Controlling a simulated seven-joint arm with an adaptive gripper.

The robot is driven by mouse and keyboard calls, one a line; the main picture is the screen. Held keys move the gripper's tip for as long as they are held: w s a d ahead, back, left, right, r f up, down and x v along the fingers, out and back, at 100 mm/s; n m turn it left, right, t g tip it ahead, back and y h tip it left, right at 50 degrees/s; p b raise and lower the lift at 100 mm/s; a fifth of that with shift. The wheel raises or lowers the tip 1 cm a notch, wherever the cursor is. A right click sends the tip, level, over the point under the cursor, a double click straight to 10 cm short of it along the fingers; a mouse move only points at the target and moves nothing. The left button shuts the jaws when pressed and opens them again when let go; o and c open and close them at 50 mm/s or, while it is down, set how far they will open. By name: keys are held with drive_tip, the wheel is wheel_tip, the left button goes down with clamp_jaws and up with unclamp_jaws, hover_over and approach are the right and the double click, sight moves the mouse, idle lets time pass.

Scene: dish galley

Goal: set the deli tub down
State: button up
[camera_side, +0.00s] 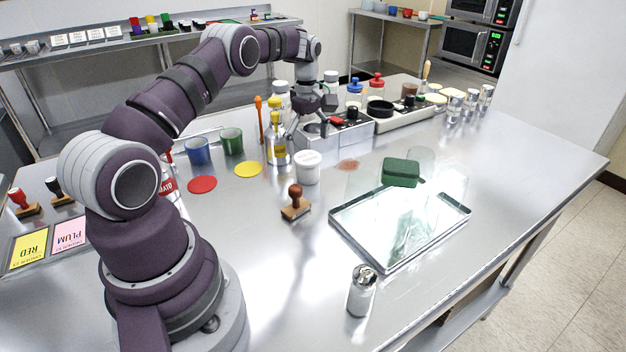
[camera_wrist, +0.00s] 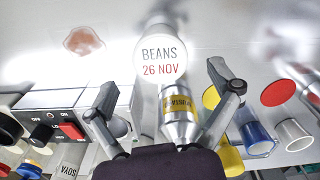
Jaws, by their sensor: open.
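The deli tub (camera_side: 307,166) is a white lidded tub standing upright on the steel counter. Its lid (camera_wrist: 161,62) reads BEANS 26 NOV in the wrist view. My gripper (camera_side: 309,128) is open and empty, above and behind the tub in the side view. In the wrist view the two fingers of my gripper (camera_wrist: 162,80) are spread wide, with the tub's lid showing beyond and between them. No contact with the tub shows.
A yellow-labelled bottle (camera_side: 278,150) stands close to the tub, also showing between the fingers (camera_wrist: 180,118). A switch box (camera_side: 349,137) sits behind. A wooden-handled stamp (camera_side: 296,205), steel tray (camera_side: 345,237) and reddish stain (camera_side: 348,165) lie nearby. The front counter has bare room.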

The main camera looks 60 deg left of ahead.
sight(308, 157)
wheel_tip(308, 157, up, 6)
drive_tip(key=shift+f, duration=0.1)
drive_tip(key=s+d+r+m+t+y, duration=0.1)
drive_tip(key=s+d+r+m+t, duration=0.25)
drive_tip(key=d+r+m, duration=0.75)
drive_tip(key=s+d+f+m+t, duration=0.2)
drive_tip(key=s+d+f+m, duration=0.1)
drive_tip(key=s+d+m, duration=0.5)
drive_tip(key=s+m, duration=0.1)
drive_tip(key=s, duration=0.2)
drive_tip(key=shift+s+h, duration=0.25)
drive_tip(key=shift+h, duration=0.15)
